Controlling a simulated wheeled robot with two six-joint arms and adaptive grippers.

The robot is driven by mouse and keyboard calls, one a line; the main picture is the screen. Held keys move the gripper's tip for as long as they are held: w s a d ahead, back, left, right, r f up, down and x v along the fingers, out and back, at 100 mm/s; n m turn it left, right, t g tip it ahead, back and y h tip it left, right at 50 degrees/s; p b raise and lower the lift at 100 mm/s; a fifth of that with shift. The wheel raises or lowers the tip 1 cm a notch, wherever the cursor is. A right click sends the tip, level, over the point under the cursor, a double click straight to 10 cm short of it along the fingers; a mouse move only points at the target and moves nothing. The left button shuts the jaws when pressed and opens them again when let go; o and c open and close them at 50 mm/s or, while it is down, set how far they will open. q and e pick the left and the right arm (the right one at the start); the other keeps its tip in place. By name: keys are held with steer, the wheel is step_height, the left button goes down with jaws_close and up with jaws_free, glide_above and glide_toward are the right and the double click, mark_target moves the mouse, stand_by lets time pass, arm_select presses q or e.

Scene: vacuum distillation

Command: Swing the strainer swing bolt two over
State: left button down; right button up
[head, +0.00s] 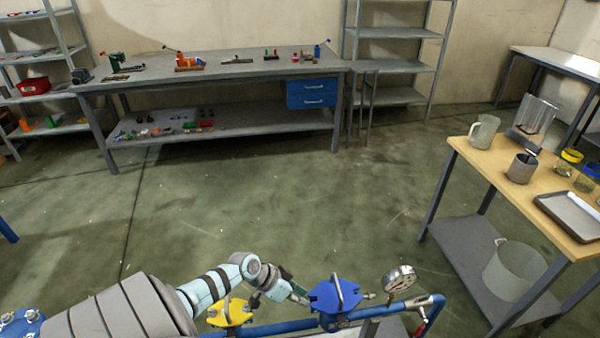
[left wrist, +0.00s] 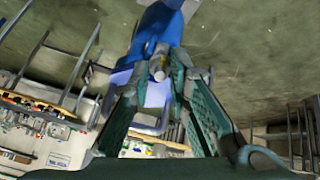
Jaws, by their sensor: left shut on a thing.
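The strainer is a blue body with a flat blue lid (head: 335,296) and an upright loop handle, low in the middle of the head view. My left gripper (head: 296,291) reaches in from the left, beside the lid's left edge. In the left wrist view its two green fingers (left wrist: 163,72) are shut on a small pale metal rod end, which appears to be a swing bolt (left wrist: 158,64); blue strainer parts (left wrist: 162,30) lie behind it. The fingers hide much of the bolt, and I cannot tell its exact tilt. My right gripper is not in view.
A pressure gauge (head: 399,279) stands on the blue pipe right of the strainer. A yellow fitting (head: 230,313) is below my left wrist. A wooden-topped table (head: 497,166) with beakers and a tray stands right. A grey workbench (head: 214,68) is far back. The floor between is clear.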

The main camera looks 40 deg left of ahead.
arm_select(q)
steer(key=shift+s+f, duration=0.1)
steer(key=c, duration=1.7)
jaws_free()
steer(key=shift+a, duration=0.1)
steer(key=v, duration=1.2)
